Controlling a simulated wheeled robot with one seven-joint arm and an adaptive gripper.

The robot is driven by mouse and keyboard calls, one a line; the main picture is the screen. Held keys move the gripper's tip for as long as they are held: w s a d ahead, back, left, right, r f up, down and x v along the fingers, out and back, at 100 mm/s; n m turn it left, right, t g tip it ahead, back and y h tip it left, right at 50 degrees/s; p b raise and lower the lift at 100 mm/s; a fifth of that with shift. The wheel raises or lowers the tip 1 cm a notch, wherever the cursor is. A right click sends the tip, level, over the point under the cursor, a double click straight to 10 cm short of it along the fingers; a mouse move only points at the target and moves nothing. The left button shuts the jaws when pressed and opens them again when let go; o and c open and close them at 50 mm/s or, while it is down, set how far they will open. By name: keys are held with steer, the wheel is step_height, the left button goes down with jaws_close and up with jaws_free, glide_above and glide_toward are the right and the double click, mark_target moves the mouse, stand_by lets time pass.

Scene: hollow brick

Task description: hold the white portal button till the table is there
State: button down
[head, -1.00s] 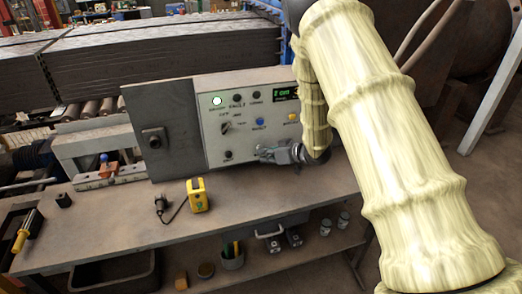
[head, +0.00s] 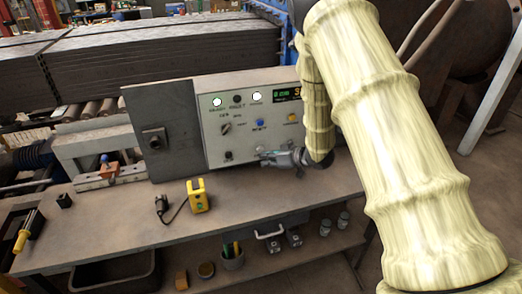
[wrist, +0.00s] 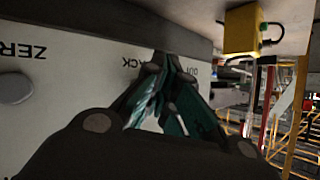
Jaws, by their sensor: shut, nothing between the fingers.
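The grey control panel (head: 240,103) stands upright on the bench. My gripper (head: 262,155) is shut, with its fingertips at the lower middle of the panel face. A pale round spot (head: 261,148) just above the fingertips may be the white portal button; the gripper hides most of this area. In the wrist view the shut fingers (wrist: 158,65) point at the panel beside a partly covered label ending in "ACK". I cannot tell whether they touch a button. Two lamps are lit white, the left (head: 217,102) and the right (head: 256,97). The display (head: 287,94) shows green and orange characters.
A yellow device (head: 198,196) with a cable lies on the bench. An orange block with a blue knob (head: 105,160) sits at the left rail.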

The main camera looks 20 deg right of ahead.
steer(key=shift+s, duration=0.1)
steer(key=shift+s+d+p, duration=0.1)
steer(key=shift+s+p, duration=0.35)
steer(key=shift+s, duration=2)
steer(key=s+f+m+g+h+b, duration=0.1)
steer(key=s+f+m+g+h, duration=0.3)
steer(key=s+f, duration=1.6)
steer(key=s+f+g+h, duration=0.2)
steer(key=s+f, duration=0.2)
steer(key=s, duration=0.9)
steer(key=s+f+m+g+h+b, duration=0.1)
steer(key=s+f, duration=0.4)
steer(key=s, duration=0.8)
steer(key=shift+a+f+m+g+h, duration=0.3)
steer(key=shift+a+g+h, duration=0.15)
steer(key=shift+g, duration=0.75)
